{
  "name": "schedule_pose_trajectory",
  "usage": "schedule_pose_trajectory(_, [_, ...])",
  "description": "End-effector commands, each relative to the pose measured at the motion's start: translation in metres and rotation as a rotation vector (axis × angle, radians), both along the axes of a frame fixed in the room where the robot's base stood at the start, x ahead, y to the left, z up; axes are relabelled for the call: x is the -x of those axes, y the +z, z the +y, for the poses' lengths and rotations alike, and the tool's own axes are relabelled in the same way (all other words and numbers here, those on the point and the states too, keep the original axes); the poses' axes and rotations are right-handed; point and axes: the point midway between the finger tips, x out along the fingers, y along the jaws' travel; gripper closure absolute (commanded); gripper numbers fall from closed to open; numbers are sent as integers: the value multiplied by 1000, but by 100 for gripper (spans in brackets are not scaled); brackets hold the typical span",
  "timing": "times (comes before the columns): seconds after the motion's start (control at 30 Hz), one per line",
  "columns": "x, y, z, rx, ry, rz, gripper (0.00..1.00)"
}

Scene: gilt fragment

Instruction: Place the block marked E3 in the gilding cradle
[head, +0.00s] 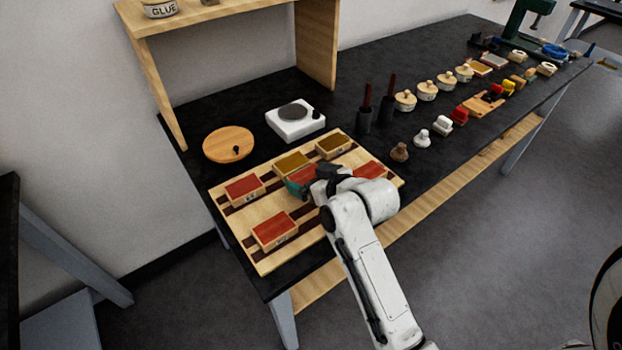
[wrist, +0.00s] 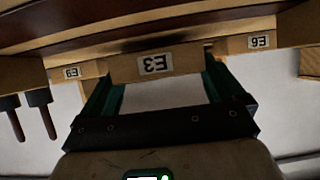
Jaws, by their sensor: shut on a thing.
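The block marked E3 (wrist: 150,68) is between my gripper's green-padded fingers in the wrist view, with its label upside down. In the head view the held block (head: 300,173) has a red top and is partly hidden by my gripper (head: 305,185). My gripper is shut on it over the striped wooden board (head: 226,217). I cannot tell whether the block touches the board. I cannot pick out the gilding cradle with certainty in either view.
Other blocks stand on the board: red ones (head: 244,188) (head: 274,230) and ochre-topped ones (head: 291,163) (head: 333,145). Another red block (head: 369,170) is right of my gripper. A round wooden disc (head: 228,144), a white hotplate (head: 295,120) and dark holders (head: 364,120) stand behind.

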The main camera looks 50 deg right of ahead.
Motion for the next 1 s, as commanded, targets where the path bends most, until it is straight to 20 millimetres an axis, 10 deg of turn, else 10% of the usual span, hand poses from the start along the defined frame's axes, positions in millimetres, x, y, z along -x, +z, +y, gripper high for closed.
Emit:
schedule_pose_trajectory(0.47, [0,-11,0,0,0,-1,36])
schedule_pose_trajectory(0.5, [0,-10,0,0,0,-1,1])
schedule_pose_trajectory(1.0, [20,3,6,-2,0,-3,0])
